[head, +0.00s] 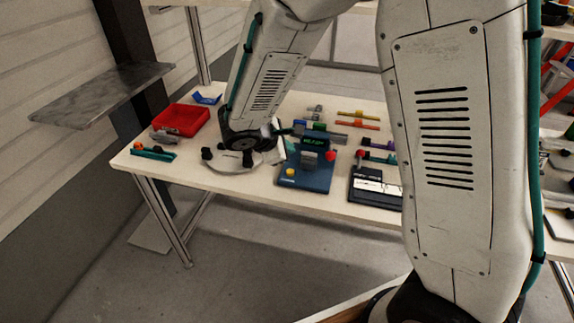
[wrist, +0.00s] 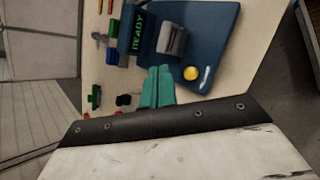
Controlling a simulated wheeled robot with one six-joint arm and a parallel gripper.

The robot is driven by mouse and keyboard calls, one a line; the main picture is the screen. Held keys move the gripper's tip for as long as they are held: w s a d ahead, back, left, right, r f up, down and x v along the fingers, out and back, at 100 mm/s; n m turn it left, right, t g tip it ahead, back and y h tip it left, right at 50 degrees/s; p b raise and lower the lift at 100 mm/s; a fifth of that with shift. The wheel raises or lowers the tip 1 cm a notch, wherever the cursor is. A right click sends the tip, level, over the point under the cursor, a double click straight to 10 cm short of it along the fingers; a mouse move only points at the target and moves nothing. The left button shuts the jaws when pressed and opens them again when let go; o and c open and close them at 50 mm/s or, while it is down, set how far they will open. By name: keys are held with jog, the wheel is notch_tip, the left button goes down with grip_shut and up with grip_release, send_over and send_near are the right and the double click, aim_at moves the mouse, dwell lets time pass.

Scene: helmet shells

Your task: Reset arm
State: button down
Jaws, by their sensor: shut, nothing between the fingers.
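My arm reaches from the upper middle of the head view down over the table (head: 235,186). My gripper, with teal fingers, shows in the wrist view (wrist: 158,84). Its fingers are together with nothing between them. The fingers point toward a blue device (head: 306,178) with a lit green "READY" display, a grey block and a yellow button. The same blue device fills the upper middle of the wrist view (wrist: 212,45). The gripper is beside the device's left side in the head view. I cannot tell the exact gap between them.
A red bin (head: 182,119) stands at the table's left, with a green tool (head: 152,153) in front of it. A black and white device (head: 375,188) lies right of the blue one. Several small coloured parts lie behind. A grey shelf (head: 110,95) juts out at left.

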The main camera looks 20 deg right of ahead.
jog(key=s+d+r+m+g+y, duration=0.1)
jog(key=s+r+m, duration=0.4)
jog(key=s, duration=0.5)
jog(key=s+d+r+m+g+y, duration=0.1)
jog(key=s+r+m+y, duration=0.3)
jog(key=s, duration=0.5)
jog(key=s+d+r+m+g+y, duration=0.1)
jog(key=s+d+r+m+y, duration=0.1)
jog(key=s+r+m, duration=0.4)
jog(key=shift+s+d+r+y, duration=0.15)
jog(key=shift+s+r+y, duration=0.35)
jog(key=shift+s+r, duration=1.2)
